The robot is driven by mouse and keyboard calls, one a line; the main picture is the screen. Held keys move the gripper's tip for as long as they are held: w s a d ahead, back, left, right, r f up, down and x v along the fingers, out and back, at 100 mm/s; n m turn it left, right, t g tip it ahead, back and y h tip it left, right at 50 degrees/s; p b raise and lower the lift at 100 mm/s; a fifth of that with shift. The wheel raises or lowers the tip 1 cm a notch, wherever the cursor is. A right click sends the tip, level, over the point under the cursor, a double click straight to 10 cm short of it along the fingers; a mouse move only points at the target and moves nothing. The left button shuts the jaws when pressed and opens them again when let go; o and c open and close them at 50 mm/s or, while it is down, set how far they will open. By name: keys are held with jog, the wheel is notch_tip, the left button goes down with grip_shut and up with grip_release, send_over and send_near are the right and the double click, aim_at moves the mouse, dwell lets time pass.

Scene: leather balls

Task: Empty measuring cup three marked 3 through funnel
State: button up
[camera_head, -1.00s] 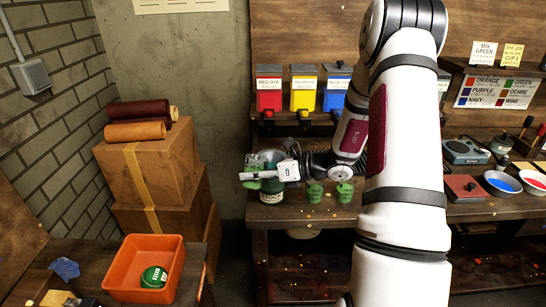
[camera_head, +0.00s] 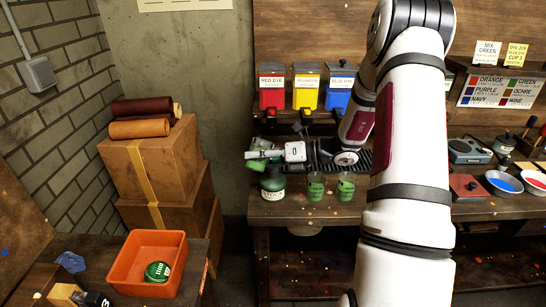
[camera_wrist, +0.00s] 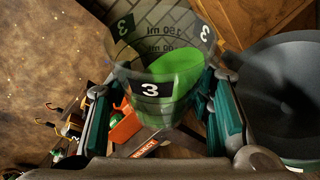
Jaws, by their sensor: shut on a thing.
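My gripper (camera_wrist: 160,115) is shut on a clear measuring cup (camera_wrist: 148,62) marked 3, between its teal finger pads. Green content shows inside the cup, pooled toward one side. In the head view my gripper (camera_head: 275,153) holds the cup (camera_head: 258,154) on its side or strongly tilted, above the green stock bottle (camera_head: 272,189). A wide dark grey funnel (camera_wrist: 285,95) is at the right of the wrist view, beside the cup. In the head view the funnel is mostly hidden around my gripper. I cannot tell whether anything flows.
Two clear cups with green on them, one (camera_head: 315,188) and another (camera_head: 345,189), stand right of the bottle. Red (camera_head: 272,97), yellow (camera_head: 306,97) and blue (camera_head: 338,97) dye dispensers stand behind. An orange bin (camera_head: 133,278) with a green round thing is at lower left.

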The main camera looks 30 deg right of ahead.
jog(key=shift+d+r+m+y, duration=0.1)
jog(key=shift+r+m+y, duration=0.2)
jog(key=shift+m, duration=0.1)
jog(key=shift+f+m+y+b, duration=0.3)
jog(key=shift+m+y+b, duration=0.1)
jog(key=shift+m, duration=0.3)
dwell(0.7)
jog(key=shift+r+m+y, duration=0.3)
jog(key=shift+r+m, duration=0.1)
jog(key=shift+m, duration=0.3)
dwell(1.1)
jog(key=shift+f+m+t+y+b, duration=0.3)
jog(key=shift+m+t+b, duration=0.15)
jog(key=shift+m, duration=0.25)
dwell(1.6)
jog(key=shift+w+d+r+m, duration=0.2)
jog(key=shift+d+m, duration=0.15)
jog(key=shift+m, duration=0.05)
jog(key=shift+w+d+r+m, duration=0.2)
jog(key=shift+d+m, duration=0.1)
jog(key=shift+m, duration=0.1)
dwell(1.3)
